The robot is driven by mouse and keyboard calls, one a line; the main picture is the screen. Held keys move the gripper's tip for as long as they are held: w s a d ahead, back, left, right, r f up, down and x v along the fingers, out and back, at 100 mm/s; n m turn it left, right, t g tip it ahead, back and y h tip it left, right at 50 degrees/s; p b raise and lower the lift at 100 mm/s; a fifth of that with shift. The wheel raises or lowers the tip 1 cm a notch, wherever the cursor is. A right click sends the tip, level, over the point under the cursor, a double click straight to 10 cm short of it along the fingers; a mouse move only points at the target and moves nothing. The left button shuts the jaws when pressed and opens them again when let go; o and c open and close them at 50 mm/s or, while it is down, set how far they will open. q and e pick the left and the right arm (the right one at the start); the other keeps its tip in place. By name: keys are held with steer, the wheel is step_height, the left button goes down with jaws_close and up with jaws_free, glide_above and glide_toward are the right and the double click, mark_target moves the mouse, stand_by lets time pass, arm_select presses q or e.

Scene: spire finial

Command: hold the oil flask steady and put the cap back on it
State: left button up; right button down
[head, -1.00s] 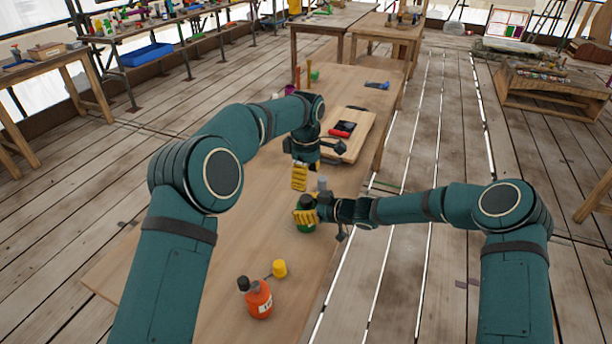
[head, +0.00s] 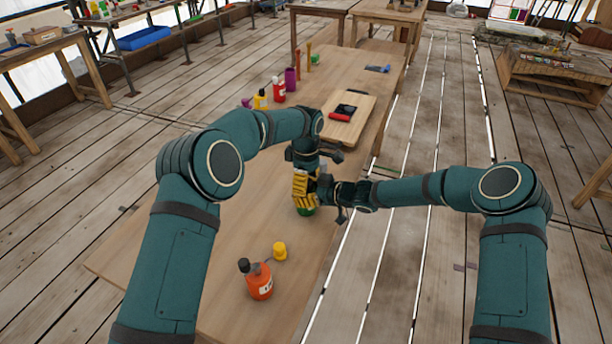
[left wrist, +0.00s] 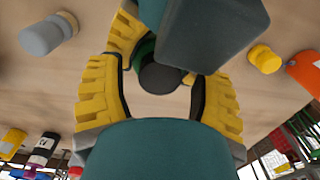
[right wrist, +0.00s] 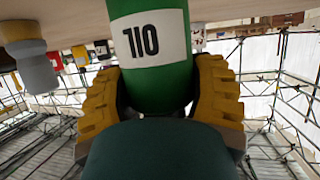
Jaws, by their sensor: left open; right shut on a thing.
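My left gripper (head: 302,194) points down over the flask's top, open. In the left wrist view its fingers (left wrist: 165,85) stand on either side of a dark round top (left wrist: 160,78) over the green body. This top looks like the cap; whether it is seated or gripped cannot be told.
An orange bottle (head: 260,284) with a dark top and a yellow knob-like piece (head: 280,250) stand nearer on the table. A grey and yellow piece (left wrist: 48,35) is beside the flask. A board (head: 348,120) and red and yellow bottles lie farther back.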

arm_select(q)
jaws_close()
jaws_free()
steer(key=shift+r, duration=0.1)
steer(key=shift+r, duration=2.2)
